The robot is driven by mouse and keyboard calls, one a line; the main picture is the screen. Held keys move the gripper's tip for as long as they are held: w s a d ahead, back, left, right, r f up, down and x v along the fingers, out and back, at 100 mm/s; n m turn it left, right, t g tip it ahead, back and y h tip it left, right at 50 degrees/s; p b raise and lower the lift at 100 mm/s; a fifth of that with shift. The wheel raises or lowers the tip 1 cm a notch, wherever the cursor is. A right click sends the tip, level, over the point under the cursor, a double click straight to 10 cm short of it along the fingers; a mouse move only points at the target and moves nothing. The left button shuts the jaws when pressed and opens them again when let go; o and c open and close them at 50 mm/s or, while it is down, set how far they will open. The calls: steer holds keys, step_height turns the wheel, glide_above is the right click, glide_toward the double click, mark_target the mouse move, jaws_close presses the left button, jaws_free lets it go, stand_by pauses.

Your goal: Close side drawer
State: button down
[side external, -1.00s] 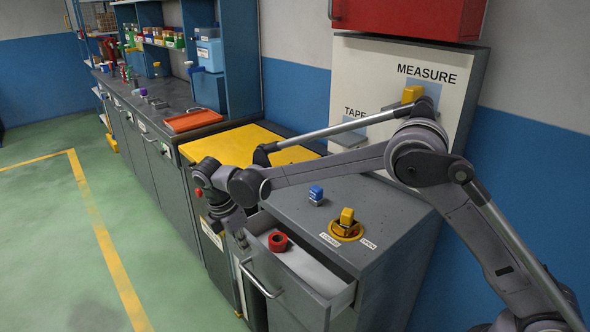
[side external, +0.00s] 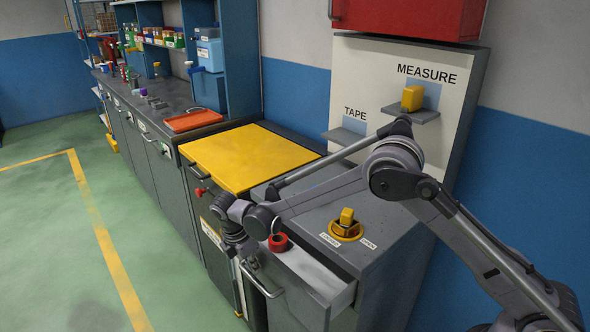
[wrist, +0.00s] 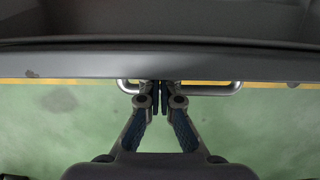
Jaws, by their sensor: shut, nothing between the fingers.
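The side drawer (side external: 315,272) of the grey cabinet stands pulled open, with a red tape roll (side external: 278,242) inside near its back left. Its metal bar handle (side external: 266,288) is on the front face. My gripper (side external: 251,264) is shut and empty, pointing down at the handle's upper-left part in the side view. In the wrist view, the closed fingertips (wrist: 160,84) overlap the middle of the handle (wrist: 215,90), just outside the drawer's front edge (wrist: 80,65). I cannot tell whether they touch it.
A yellow-and-red switch (side external: 346,222) with labels sits on the cabinet top. A yellow worktop (side external: 235,157) adjoins on the left. A panel with TAPE and MEASURE shelves (side external: 375,85) stands behind. The green floor (side external: 60,240) in front is clear.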

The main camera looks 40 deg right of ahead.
steer(key=shift+d, duration=0.15)
glide_above(289, 262)
stand_by(0.3)
